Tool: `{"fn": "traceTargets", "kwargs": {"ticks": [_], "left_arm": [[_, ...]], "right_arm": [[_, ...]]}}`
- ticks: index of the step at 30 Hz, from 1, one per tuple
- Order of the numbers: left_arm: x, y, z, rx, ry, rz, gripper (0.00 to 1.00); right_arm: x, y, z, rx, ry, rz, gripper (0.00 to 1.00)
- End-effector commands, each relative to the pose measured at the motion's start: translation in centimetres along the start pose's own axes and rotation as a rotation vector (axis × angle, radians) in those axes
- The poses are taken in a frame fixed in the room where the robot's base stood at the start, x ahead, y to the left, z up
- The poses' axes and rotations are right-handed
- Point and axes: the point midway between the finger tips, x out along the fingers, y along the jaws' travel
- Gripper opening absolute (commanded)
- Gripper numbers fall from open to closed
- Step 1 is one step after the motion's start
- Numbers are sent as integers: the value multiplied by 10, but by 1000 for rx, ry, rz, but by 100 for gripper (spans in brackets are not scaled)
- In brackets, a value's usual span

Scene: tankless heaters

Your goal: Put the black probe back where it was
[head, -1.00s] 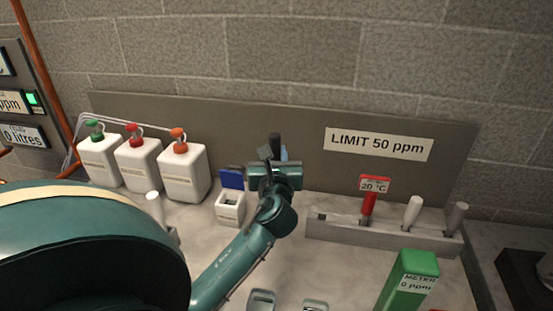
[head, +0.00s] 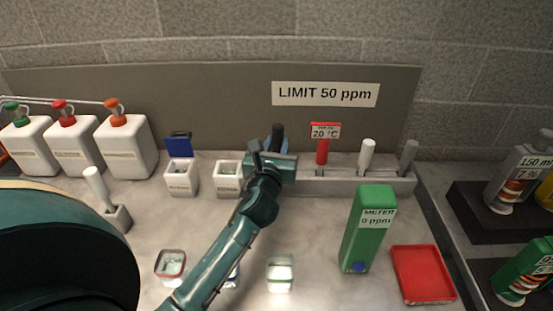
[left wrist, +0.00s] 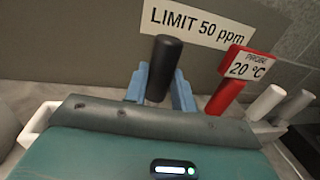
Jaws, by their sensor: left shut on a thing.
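The black probe (head: 277,135) stands upright between the blue fingers of my left gripper (head: 275,148), which is shut on it. In the left wrist view the black probe's handle (left wrist: 164,66) rises between the fingers of the left gripper (left wrist: 160,92). The gripper is at the left end of the grey rack (head: 350,183). The red probe (head: 323,148), marked 20 °C, a white-handled piece (head: 366,155) and a grey-handled piece (head: 409,153) stand in the rack. The probe's lower end and the rack's left end are hidden behind my gripper. My right gripper is not in view.
A green meter (head: 367,230) reading 0 ppm stands in front of the rack, beside a red tray (head: 423,273). Small white boxes (head: 182,178) and several white bottles (head: 127,145) stand to the left. Small containers (head: 280,273) sit in front.

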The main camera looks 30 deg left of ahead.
Motion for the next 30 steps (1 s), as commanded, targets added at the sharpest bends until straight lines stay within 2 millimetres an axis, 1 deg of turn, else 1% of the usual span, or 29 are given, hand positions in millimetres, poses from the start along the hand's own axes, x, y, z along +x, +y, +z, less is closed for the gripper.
{"fn": "traceTargets", "kwargs": {"ticks": [1,3,5,10,14,18,19,26,30], "left_arm": [[0,0,-14,-2,6,1,0],[0,0,-23,-2,4,1,0],[0,0,-28,-1,4,2,0],[0,0,-28,1,1,0,0],[0,0,-28,1,1,0,0],[0,0,-33,1,1,1,0],[0,0,-32,0,1,1,28],[0,0,-32,0,2,1,47],[0,0,-32,0,2,1,48]], "right_arm": [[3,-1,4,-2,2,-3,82],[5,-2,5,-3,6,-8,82],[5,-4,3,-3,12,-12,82],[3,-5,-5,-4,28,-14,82],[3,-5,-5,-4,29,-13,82],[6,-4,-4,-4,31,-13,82],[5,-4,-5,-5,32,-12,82],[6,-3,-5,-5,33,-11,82],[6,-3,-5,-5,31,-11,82]]}}
